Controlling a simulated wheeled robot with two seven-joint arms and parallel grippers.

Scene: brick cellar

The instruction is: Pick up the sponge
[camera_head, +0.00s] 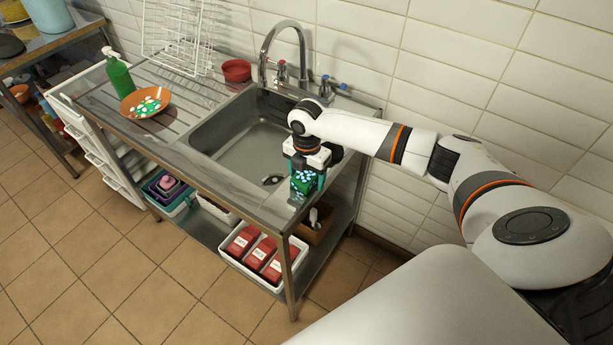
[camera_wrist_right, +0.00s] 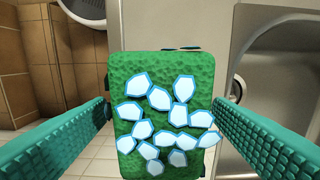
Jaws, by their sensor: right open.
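The sponge (camera_wrist_right: 130,75) is a green block with white, blue-edged patches, filling the middle of the right wrist view. In the head view the sponge (camera_head: 301,184) shows at the right end of the steel sink counter (camera_head: 215,190). My right gripper (camera_head: 305,182) is over it, pointing down, with its teal fingers on either side. In the wrist view the right gripper (camera_wrist_right: 161,108) is open with the sponge between its fingers. My left gripper is not in view.
The sink basin (camera_head: 240,145) lies just left of the gripper, with the tap (camera_head: 285,50) behind. A dish rack (camera_head: 178,30) leans at the wall.

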